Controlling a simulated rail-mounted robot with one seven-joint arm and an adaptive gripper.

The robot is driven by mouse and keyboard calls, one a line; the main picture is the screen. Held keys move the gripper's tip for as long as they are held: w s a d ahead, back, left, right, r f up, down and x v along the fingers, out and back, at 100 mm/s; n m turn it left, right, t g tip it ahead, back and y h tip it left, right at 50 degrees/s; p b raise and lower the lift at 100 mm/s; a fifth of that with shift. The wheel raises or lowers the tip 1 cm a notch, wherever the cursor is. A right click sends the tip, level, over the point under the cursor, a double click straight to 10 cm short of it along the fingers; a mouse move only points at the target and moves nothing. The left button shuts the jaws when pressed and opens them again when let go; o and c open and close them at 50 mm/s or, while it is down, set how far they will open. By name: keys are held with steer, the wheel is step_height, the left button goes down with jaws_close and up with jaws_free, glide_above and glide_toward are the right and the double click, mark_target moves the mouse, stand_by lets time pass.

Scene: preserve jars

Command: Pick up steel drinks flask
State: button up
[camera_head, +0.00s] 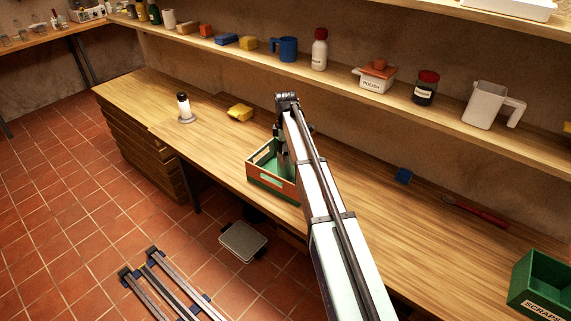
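A pale upright cylinder with a dark top (183,104) stands on a round light base on the bench at the left; it may be the steel drinks flask, but it is too small to be sure. My arm reaches over the bench, and my gripper (284,158) points down at the green and orange crate (262,182), well to the right of that cylinder. My arm hides most of the gripper and part of the crate, so I cannot see its fingers, whether it holds anything, or all of the crate's inside.
A yellow block (240,113) lies on the bench between cylinder and crate. The shelf above holds a blue mug (286,49), a red-capped white bottle (319,50), a jar (425,88) and a white jug (487,106). A green scraps box (543,281) stands at right.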

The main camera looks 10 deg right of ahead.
steer(key=c, duration=1.7)
jaws_close()
